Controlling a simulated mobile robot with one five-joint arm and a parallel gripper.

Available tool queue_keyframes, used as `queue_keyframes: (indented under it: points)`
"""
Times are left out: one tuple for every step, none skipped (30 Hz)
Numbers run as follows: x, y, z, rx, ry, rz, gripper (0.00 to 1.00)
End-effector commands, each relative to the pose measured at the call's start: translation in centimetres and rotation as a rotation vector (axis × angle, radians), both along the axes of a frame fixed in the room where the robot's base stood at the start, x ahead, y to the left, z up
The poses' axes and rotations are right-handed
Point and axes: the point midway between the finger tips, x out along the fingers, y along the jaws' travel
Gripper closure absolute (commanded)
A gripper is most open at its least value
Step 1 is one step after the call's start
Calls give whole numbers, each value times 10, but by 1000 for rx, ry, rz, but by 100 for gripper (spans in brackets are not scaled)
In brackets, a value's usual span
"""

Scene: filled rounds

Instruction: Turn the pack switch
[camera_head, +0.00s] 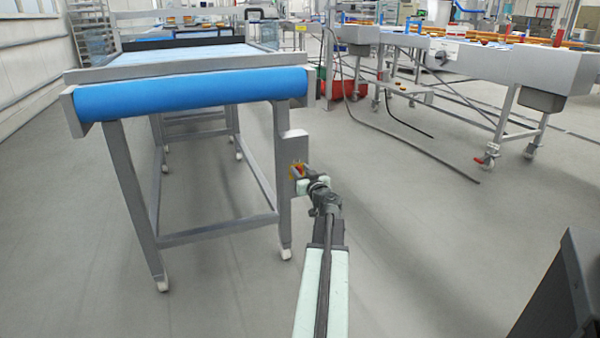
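The pack switch (297,168) is a small red and yellow part on the side of a grey box (294,145) fixed to the right front leg of the near conveyor. My gripper (302,180) is right at the switch, at the end of my pale green arm reaching up from the bottom of the picture. The fingers partly cover the switch. They are too small to show whether they are open or closed on it, or whether they touch it. The switch's turn position cannot be read.
The near conveyor (190,95) has a blue belt roller and grey legs on white casters. Another conveyor (520,65) stands at the right on casters. A red crate (340,88) and dark cables (420,150) lie between them. The floor at the right is mostly clear.

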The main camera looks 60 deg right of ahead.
Motion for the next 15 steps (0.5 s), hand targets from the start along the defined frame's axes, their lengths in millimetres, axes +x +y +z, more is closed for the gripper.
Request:
queue_keyframes:
  points:
    - [0,1,0,0,0,0,66]
    - [0,1,0,0,0,0,66]
    - [0,1,0,0,0,0,69]
    - [0,1,0,0,0,0,78]
    - [0,1,0,0,0,0,86]
    - [0,1,0,0,0,1,97]
    - [0,1,0,0,0,1,100]
    - [0,1,0,0,0,1,100]
    - [0,1,0,0,0,1,100]
    - [0,1,0,0,0,1,100]
    - [0,6,0,0,0,2,100]
    - [1,4,0,1,-1,2,100]
    - [1,4,0,2,-2,3,100]
    - [1,3,0,5,-4,4,100]
    - [1,3,0,10,-7,5,100]
